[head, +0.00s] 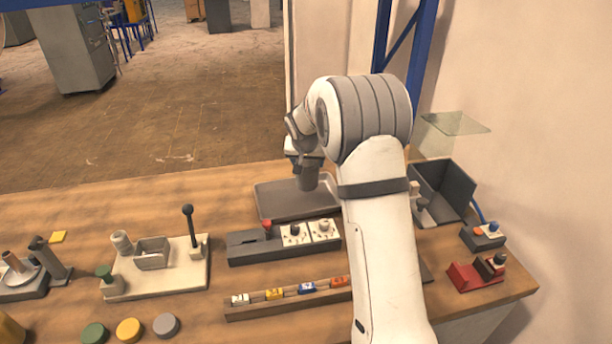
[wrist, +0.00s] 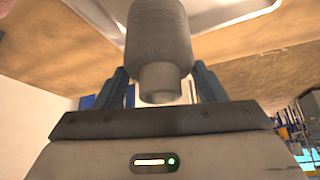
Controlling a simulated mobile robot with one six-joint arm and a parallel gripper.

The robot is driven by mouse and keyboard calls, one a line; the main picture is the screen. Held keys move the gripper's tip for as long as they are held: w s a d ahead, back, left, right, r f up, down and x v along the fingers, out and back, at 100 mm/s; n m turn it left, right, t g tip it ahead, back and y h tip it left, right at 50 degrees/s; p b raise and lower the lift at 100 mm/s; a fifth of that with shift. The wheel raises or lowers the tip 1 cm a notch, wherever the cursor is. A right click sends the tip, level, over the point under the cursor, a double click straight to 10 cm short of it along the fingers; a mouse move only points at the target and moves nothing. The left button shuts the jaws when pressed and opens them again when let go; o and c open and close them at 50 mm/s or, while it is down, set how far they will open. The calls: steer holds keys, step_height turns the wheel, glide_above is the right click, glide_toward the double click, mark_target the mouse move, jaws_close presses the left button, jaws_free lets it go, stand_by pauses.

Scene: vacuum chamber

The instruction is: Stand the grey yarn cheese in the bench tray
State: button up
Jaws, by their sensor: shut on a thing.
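The grey yarn cheese (wrist: 158,38) is a ribbed grey cylinder with a narrower pale core end. My gripper (wrist: 160,88) is shut on that core end, with a dark finger on each side. In the head view the cheese (head: 308,179) hangs below my gripper (head: 305,160), roughly upright, over the right part of the bench tray (head: 275,208). The bench tray is a shallow grey rectangle at the back of the bench. I cannot tell whether the cheese touches the tray floor. My arm hides the tray's right end.
In front of the tray stands a dark fixture with a red knob and white dials (head: 295,236). A rack of coloured tags (head: 275,294) lies nearer. A dark open bin (head: 445,188) stands right of my arm. A lever fixture (head: 160,262) is at left.

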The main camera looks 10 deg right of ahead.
steer(key=shift+f, duration=2.2)
steer(key=shift+s, duration=0.1)
steer(key=shift+f, duration=0.2)
steer(key=o, duration=1.3)
steer(key=shift+o, duration=0.2)
steer(key=shift+r, duration=0.15)
steer(key=shift+r+p, duration=0.2)
steer(key=shift+p, duration=0.2)
steer(key=b+v, duration=0.2)
steer(key=v, duration=0.9)
steer(key=s+r+n+g, duration=0.1)
steer(key=s+r, duration=0.2)
steer(key=s, duration=0.6)
steer(key=s+r+n, duration=0.1)
steer(key=s+r, duration=0.1)
steer(key=s, duration=0.7)
steer(key=s+f+n+g+y, duration=0.1)
steer(key=s+f+y, duration=0.1)
steer(key=s, duration=1.8)
steer(key=shift+a+f+n+g, duration=0.4)
steer(key=shift+f, duration=0.1)
